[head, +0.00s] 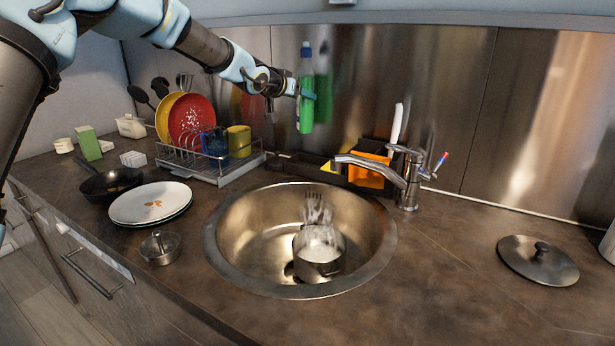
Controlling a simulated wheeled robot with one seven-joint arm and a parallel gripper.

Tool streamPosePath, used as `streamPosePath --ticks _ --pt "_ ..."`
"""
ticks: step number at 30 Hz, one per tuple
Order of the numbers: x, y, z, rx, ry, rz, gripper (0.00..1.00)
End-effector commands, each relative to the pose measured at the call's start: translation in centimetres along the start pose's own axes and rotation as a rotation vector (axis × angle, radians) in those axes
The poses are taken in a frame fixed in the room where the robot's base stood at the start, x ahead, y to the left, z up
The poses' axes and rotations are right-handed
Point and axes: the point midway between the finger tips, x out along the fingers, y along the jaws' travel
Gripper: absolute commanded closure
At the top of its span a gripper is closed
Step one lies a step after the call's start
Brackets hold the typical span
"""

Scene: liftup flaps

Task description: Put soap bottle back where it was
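The soap bottle (306,112) is green with a blue top. It hangs upright in the air in front of the steel backsplash, above the back rim of the sink. My gripper (304,94) reaches in from the upper left and is shut on the bottle's upper body. The far finger is mostly hidden by the bottle. Below the bottle, a dark tray (299,165) lies along the wall behind the sink. The bottle is clear of it.
The sink (245,240) holds a pot (320,265). A dish rack (215,175) with plates and mugs is left. A lid (538,260) lies right; the counter around it is mostly clear.

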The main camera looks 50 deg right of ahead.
Motion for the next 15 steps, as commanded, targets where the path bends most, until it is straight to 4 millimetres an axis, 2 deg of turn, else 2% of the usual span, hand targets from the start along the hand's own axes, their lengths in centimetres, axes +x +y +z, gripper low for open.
streamPosePath --ticks 2,8,15 --pt "0.5 0.0 1.3 0.001 0.004 0.0 1.0" --pt "1.1 0.0 2.8 0.0 0.002 0.001 1.0" --pt "2.5 0.0 6.6 0.001 0.001 0.001 1.0"
